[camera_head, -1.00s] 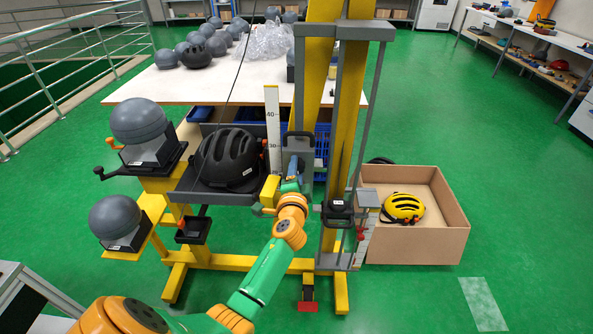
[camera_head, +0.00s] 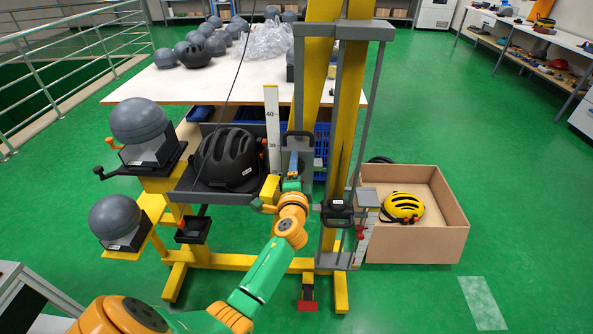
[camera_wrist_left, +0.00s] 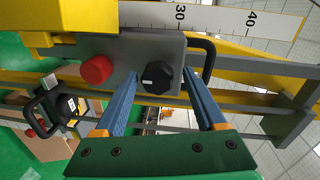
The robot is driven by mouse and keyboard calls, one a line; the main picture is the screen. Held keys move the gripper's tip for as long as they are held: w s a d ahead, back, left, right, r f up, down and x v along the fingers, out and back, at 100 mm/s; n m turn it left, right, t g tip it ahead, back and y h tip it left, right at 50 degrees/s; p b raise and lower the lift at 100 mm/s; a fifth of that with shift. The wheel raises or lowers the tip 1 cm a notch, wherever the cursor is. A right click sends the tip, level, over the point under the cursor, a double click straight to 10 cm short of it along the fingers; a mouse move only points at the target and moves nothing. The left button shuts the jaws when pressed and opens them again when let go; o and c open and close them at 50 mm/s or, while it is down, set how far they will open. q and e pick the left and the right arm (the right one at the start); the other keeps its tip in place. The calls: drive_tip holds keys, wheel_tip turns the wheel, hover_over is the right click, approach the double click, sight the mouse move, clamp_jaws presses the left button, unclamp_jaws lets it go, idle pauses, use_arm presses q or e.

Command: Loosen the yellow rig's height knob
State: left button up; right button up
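The yellow rig (camera_head: 345,120) stands upright with a grey carriage beside a white height scale (camera_head: 272,125). In the left wrist view, a grey plate (camera_wrist_left: 130,48) carries a black faceted knob (camera_wrist_left: 157,77) with a small white label and a red round knob (camera_wrist_left: 97,69). My left gripper (camera_wrist_left: 160,74) is open, its blue fingers apart on either side of the black knob; I cannot tell whether they touch it. In the head view, my left gripper (camera_head: 293,163) is at the carriage, and the knobs are hidden behind it. My right gripper is out of view.
A black helmet (camera_head: 228,157) sits in a grey tray left of the gripper. Grey headforms (camera_head: 138,120) stand on yellow brackets further left. A cardboard box (camera_head: 425,245) with a yellow helmet (camera_head: 402,207) is at right. A black handle (camera_wrist_left: 207,62) is close beside one finger.

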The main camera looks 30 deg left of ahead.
use_arm(q)
drive_tip(key=v, duration=0.7)
idle(0.3)
drive_tip(key=s+d+f+n+g+h, duration=0.1)
drive_tip(key=s+d+f+g+h, duration=0.2)
drive_tip(key=f, duration=0.7)
drive_tip(key=s+d+f+g+h, duration=0.1)
drive_tip(key=s+d+f+h, duration=0.15)
drive_tip(key=s+f, duration=0.45)
drive_tip(key=s+d+f+n+g+h, duration=0.1)
drive_tip(key=s+d+f+g+h, duration=0.15)
drive_tip(key=f, duration=0.95)
drive_tip(key=s+d+f+n+g, duration=0.1)
drive_tip(key=s+f, duration=0.5)
drive_tip(key=s, duration=0.7)
drive_tip(key=s+d+f+n+g+h, duration=0.1)
drive_tip(key=s+f+n+g, duration=0.3)
drive_tip(key=s, duration=0.9)
wheel_tip(320, 180, down, 2)
drive_tip(key=shift+f+n+g, duration=0.1)
drive_tip(key=shift+n+g, duration=0.2)
drive_tip(key=shift+g, duration=0.55)
